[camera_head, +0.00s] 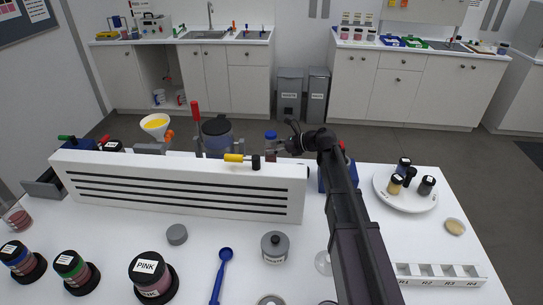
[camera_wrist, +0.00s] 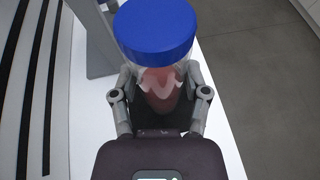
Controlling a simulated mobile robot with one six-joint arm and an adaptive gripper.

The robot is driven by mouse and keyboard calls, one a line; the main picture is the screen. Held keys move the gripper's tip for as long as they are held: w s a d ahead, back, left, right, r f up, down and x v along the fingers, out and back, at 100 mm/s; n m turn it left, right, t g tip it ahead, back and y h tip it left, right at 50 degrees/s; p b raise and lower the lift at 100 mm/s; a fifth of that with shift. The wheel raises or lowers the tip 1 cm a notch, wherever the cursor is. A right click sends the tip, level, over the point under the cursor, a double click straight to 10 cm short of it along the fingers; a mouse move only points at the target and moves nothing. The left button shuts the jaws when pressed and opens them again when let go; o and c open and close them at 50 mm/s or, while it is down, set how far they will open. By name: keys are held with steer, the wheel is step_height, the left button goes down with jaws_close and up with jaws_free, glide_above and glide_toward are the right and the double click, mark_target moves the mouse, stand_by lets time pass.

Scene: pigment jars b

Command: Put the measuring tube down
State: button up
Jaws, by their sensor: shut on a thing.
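The measuring tube, by its look, is a clear container (camera_wrist: 163,84) with a blue cap (camera_wrist: 154,28) and pinkish-red contents. My gripper (camera_wrist: 160,92) is shut on it, with one finger on each side of its body. In the head view, the blue cap (camera_head: 271,135) shows behind the white slotted panel (camera_head: 185,187), beside my gripper (camera_head: 284,147). The tube's lower end is hidden, so I cannot tell whether it touches the table.
A plate (camera_head: 400,203) with small jars stands right.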

steer(key=shift+f+b, duration=1.05)
steer(key=shift+f, duration=0.3)
steer(key=shift+f, duration=0.15)
steer(key=o, duration=1.3)
steer(key=shift+d+r, duration=0.15)
steer(key=shift+r, duration=0.1)
steer(key=p+v, duration=0.4)
steer(key=v, duration=0.7)
steer(key=shift+s+d, duration=0.1)
steer(key=shift+d, duration=0.25)
steer(key=shift+r+p, duration=0.15)
steer(key=shift+p, duration=0.2)
